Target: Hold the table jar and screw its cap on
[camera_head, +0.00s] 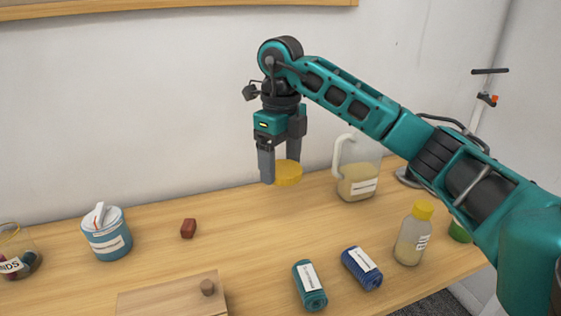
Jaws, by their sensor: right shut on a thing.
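My right gripper (280,172) comes in from the right and hangs above the back of the table, fingers pointing down. It is shut on a yellow round cap (288,175), which it holds in the air above the table. A clear jar (22,264) with a partly cut-off label and dark contents stands at the left edge of the view, partly outside it. A yellow curved edge shows at its top. I cannot tell for sure that this is the task's jar. My left gripper is not in view.
Two rolls, teal (310,291) and blue (367,272), a yellow-capped bottle (411,243) and a handled pitcher (358,187) stand right.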

